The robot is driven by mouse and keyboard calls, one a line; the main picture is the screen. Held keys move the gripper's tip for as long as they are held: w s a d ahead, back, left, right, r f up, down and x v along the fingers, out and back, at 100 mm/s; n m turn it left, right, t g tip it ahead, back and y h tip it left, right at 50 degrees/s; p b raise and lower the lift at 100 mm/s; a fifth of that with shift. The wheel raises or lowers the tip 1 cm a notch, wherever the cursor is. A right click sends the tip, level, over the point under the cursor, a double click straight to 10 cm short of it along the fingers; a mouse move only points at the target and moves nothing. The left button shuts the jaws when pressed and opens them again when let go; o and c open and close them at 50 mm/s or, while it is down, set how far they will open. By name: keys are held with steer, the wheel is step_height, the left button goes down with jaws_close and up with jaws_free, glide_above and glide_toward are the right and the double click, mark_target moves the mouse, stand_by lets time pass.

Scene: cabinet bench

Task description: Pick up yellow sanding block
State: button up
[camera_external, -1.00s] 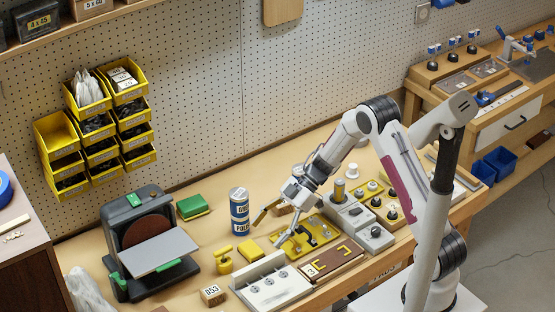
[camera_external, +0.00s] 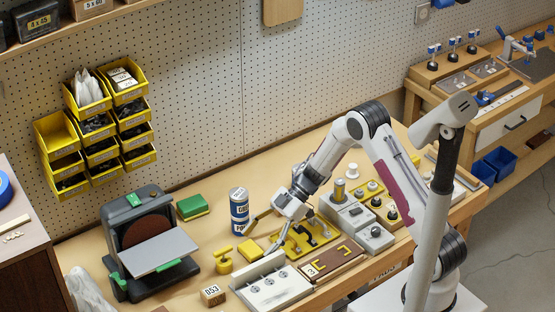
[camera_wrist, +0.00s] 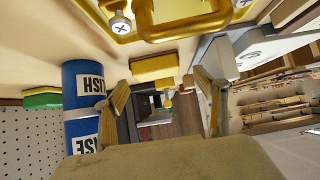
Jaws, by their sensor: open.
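The yellow sanding block (camera_external: 250,249) lies on the bench between a small yellow clamp-like tool and the yellow tray. It also shows in the wrist view (camera_wrist: 153,68), framed between the two fingers but beyond them. My gripper (camera_external: 264,238) is open and empty, beside and slightly above the block on its back-right side. In the wrist view the two fingers (camera_wrist: 162,92) are spread wide apart with nothing between them.
A blue-and-white can (camera_external: 239,210) stands close behind the block. A grey-white fixture (camera_external: 270,287) is in front. A yellow tray (camera_external: 292,248) is to the right. A yellow tool (camera_external: 223,262) and a disc sander (camera_external: 150,243) are to the left.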

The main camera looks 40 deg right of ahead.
mark_target(251, 248)
steer(key=shift+x, duration=1.9)
steer(key=shift+w, duration=0.2)
steer(key=c, duration=1.2)
